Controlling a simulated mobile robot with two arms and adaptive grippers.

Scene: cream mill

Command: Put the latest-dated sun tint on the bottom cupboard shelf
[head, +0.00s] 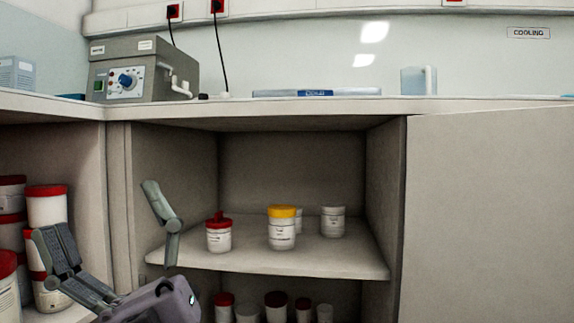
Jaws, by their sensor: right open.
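The open cupboard (290,165) has a middle shelf (250,262). On it stand a red-lidded jar (219,238), a yellow-lidded jar (282,234) and a pale-lidded white jar (333,223), all upright. Part of another pale jar shows behind the yellow-lidded one. The labels are too small to read, so I cannot tell which is the sun tint. My right gripper (97,213) is open and empty at the cupboard's left front. My left gripper is out of view.
Red-lidded tubs (47,207) are stacked in the left compartment. The counter (300,108) above holds a grey machine with a blue dial (140,70) and a clear jug (418,80). A pale door or panel (490,210) is right of the cupboard opening. The shelf's front strip is clear.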

